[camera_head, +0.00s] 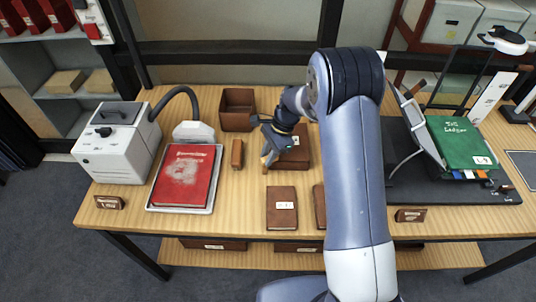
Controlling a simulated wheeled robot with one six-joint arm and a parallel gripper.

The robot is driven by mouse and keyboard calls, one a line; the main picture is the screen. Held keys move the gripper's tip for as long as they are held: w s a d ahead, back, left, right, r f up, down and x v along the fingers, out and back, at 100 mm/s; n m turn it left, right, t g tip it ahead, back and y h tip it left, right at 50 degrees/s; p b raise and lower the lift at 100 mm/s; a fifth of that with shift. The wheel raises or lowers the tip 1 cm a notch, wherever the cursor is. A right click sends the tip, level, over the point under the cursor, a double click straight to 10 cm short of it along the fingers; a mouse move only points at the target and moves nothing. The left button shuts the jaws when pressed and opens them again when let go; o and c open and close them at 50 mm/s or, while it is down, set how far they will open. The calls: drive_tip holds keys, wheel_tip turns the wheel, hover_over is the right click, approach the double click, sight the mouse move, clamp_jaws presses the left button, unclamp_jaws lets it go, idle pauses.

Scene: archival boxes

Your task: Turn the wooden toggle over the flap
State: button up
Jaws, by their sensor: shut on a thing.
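A brown archival box (301,158) lies on the wooden table near the middle, partly hidden behind my arm and gripper. My gripper (267,154) is at the left edge of this box, pointing down and to the left. It is shut on a small light-wood piece, which looks like the wooden toggle (266,161). The toggle is mostly covered by the fingers, and its angle is too small to tell. The flap cannot be made out clearly from here.
A red book (183,176) lies in a tray at left, beside a white machine (118,145) with a hose. An open brown box (238,108) and a small brown block (237,153) stand left of my gripper. A labelled brown box (282,210) lies in front. A green ledger (460,142) is at right.

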clamp_jaws()
drive_tip(key=shift+w+a+f+n+b, duration=0.1)
drive_tip(key=shift+n+b, duration=0.2)
drive_tip(key=shift+n, duration=0.4)
drive_tip(key=shift+n+g+h, duration=0.4)
drive_tip(key=shift+n+g, duration=0.1)
drive_tip(key=shift+n, duration=0.5)
drive_tip(key=o, duration=0.8)
unclamp_jaws()
drive_tip(key=b+v, duration=0.1)
drive_tip(key=v, duration=1)
drive_tip(key=shift+b, duration=0.35)
